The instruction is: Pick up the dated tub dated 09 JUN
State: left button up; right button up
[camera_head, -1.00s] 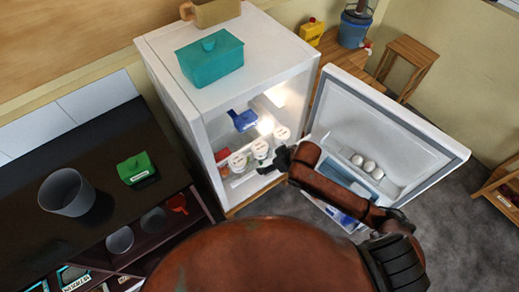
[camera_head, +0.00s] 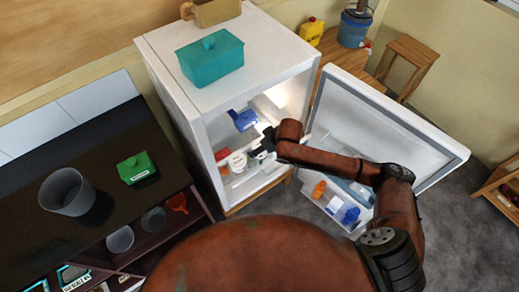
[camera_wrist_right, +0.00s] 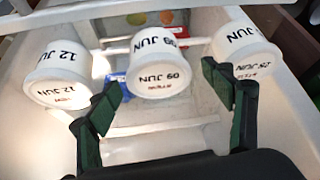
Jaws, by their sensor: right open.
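The tub dated 09 JUN (camera_wrist_right: 159,62) is the middle one of three white tubs in the right wrist view. A tub dated 12 JUN (camera_wrist_right: 60,75) is to its left, and a third tub (camera_wrist_right: 245,50), its JUN date partly hard to read, is to its right. My right gripper (camera_wrist_right: 166,92) is open and empty, its fingers short of the middle tub and spread to either side of it. In the head view my right gripper (camera_head: 262,143) reaches into the open fridge. It hides part of the tub row; one white tub (camera_head: 238,161) shows beside it. My left gripper is not in view.
The fridge (camera_head: 165,75) has its door (camera_head: 385,125) swung open to the right, with my right arm in front of it. A blue item (camera_head: 243,120) is on a shelf above the tubs, and a red item (camera_head: 222,155) is left of them. Fridge walls bound the space.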

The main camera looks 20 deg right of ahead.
jog(key=shift+w+a+f, duration=0.1)
jog(key=shift+w+f, duration=0.15)
jog(key=shift+f, duration=0.3)
jog(key=shift+c, duration=0.5)
jog(key=c, duration=1.3)
